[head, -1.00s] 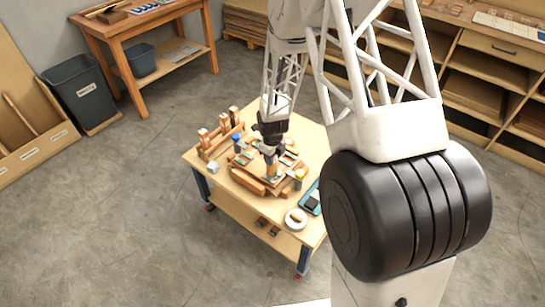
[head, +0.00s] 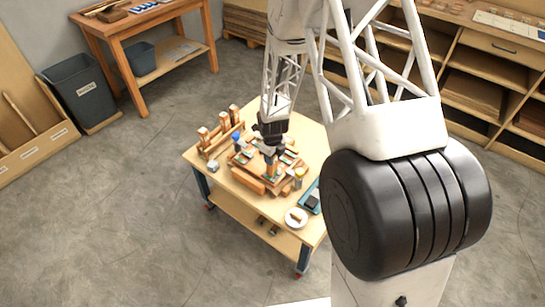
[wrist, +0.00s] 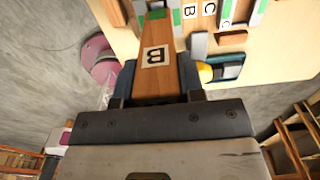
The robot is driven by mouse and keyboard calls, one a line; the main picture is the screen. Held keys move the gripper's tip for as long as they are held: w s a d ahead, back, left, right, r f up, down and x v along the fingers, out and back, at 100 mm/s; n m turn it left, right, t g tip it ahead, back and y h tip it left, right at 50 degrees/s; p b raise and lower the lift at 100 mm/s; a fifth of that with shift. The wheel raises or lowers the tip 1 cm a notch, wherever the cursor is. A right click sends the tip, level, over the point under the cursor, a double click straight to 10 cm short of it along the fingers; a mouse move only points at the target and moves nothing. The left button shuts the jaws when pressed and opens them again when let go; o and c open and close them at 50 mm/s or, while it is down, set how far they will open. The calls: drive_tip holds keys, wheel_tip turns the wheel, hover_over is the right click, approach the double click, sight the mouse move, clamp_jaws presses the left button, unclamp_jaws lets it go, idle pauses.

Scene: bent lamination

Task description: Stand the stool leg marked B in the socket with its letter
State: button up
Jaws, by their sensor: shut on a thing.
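My gripper (head: 271,140) is shut on a wooden stool leg (wrist: 170,84) in the wrist view. The leg's white label reads B, and a finger lies against each side. In the head view the leg (head: 270,166) hangs down from the gripper over the wooden socket assembly (head: 247,181) on the table. In the wrist view, a label B (wrist: 190,12) and C labels (wrist: 209,8) show beside green strips at the top. The leg's far end is near a green patch; I cannot tell whether it touches or sits in a socket.
A wooden rack (head: 222,131) with upright pieces stands at the table's back left. A yellow-topped container (head: 298,176), a blue tray (head: 311,197) and a white plate (head: 296,217) are on the right and front. A small grey block (head: 212,166) lies at the left.

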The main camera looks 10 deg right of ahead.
drive_tip(key=o, duration=1.6)
drive_tip(key=shift+c, duration=0.2)
drive_tip(key=shift+r, duration=0.15)
drive_tip(key=shift+r, duration=3.4)
